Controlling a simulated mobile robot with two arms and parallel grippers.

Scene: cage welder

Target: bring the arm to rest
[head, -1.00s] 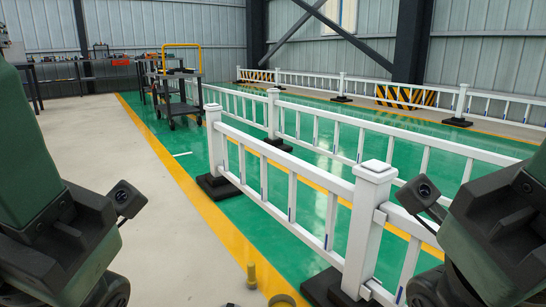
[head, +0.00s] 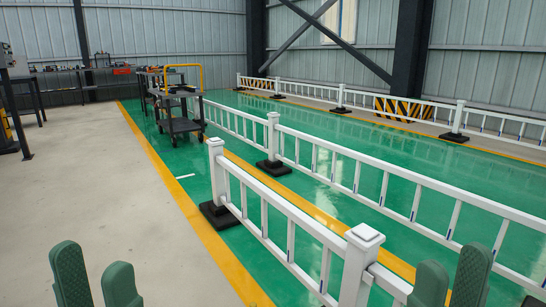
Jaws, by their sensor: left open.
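My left gripper (head: 96,264) shows at the bottom left of the head view. Its two green fingers point up and stand apart, with nothing between them. My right gripper (head: 450,266) shows at the bottom right, its two green fingers also pointing up, with a narrow gap between them and nothing held. It overlaps the near white railing in the picture; I cannot tell the distance between them. The rest of both arms is below the frame.
A white railing (head: 270,202) on black feet runs from the front right to the back. A second railing (head: 398,100) stands along the far wall. A dark cart (head: 181,125) with a yellow handle stands at the back. The pale floor (head: 80,170) at left is clear.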

